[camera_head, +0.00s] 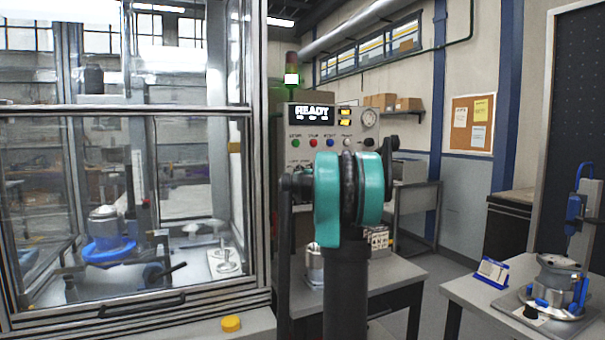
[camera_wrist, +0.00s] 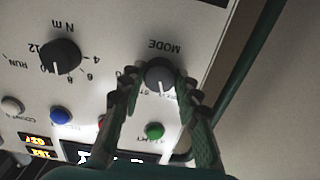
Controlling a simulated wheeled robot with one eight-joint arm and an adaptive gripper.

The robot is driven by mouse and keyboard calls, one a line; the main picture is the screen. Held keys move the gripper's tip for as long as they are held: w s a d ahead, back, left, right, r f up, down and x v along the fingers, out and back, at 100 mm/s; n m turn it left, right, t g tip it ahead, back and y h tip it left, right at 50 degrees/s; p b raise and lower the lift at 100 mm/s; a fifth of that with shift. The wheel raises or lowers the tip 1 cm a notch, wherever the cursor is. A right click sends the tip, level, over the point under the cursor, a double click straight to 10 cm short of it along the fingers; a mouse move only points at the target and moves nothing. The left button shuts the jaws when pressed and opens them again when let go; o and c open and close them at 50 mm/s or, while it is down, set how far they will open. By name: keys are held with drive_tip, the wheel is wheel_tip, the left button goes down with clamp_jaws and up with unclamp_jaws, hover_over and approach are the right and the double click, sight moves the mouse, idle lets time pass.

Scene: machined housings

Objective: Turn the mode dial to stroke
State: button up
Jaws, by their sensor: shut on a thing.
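The mode dial (camera_wrist: 159,70) is a dark round knob under an upside-down MODE label on the light control panel (camera_wrist: 110,22), in the wrist view. My gripper (camera_wrist: 160,78) has one finger on each side of the dial and is shut on it. A white pointer line on the dial points down in the picture. The small position labels beside it are partly covered by the fingers, so I cannot read the setting. In the head view my arm hides the dial and my gripper. The panel's display (camera_head: 311,114) reads READY there.
A second black knob (camera_wrist: 60,57), marked N m, sits left of the dial. A green button (camera_wrist: 154,131) lies below, between the fingers; blue (camera_wrist: 60,116) and white (camera_wrist: 12,104) buttons are farther left. A glazed enclosure (camera_head: 130,110) stands left of the panel in the head view.

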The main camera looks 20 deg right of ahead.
drive_tip(key=shift+m, duration=0.3)
drive_tip(key=shift+c, duration=0.2)
drive_tip(key=shift+m, duration=4)
drive_tip(key=o, duration=1.2)
drive_tip(key=shift+s, duration=0.15)
drive_tip(key=s, duration=1.1)
drive_tip(key=shift+s+d, duration=0.15)
drive_tip(key=shift+s, duration=0.2)
